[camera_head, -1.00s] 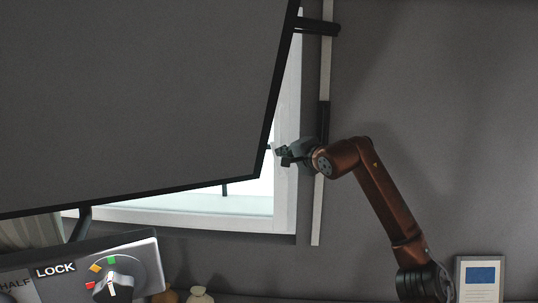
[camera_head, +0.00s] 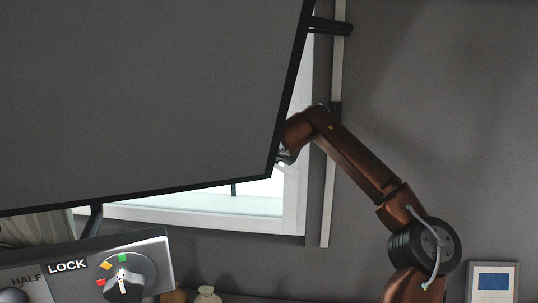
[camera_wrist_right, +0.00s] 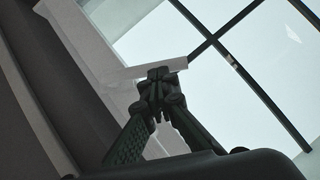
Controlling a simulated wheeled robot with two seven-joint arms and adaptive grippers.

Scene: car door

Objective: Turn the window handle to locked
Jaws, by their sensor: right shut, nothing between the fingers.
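In the right wrist view, a pale bar (camera_wrist_right: 172,66), which looks like the window handle, stands out from the white window frame (camera_wrist_right: 90,40). My right gripper (camera_wrist_right: 160,74) is shut and empty, its fingertips right at this bar; I cannot tell whether they touch it. In the head view my right gripper (camera_head: 287,153) reaches behind the edge of a large dark panel, which hides the handle and part of the gripper. The white window frame (camera_head: 294,205) shows below and right of that panel. My left gripper is not in view.
The large dark panel (camera_head: 140,95) covers the upper left of the head view. A board with a dial (camera_head: 124,283) and the words HALF and LOCK (camera_head: 69,266) stands at lower left. A framed card (camera_head: 493,282) is at lower right. The grey wall (camera_head: 450,120) is clear.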

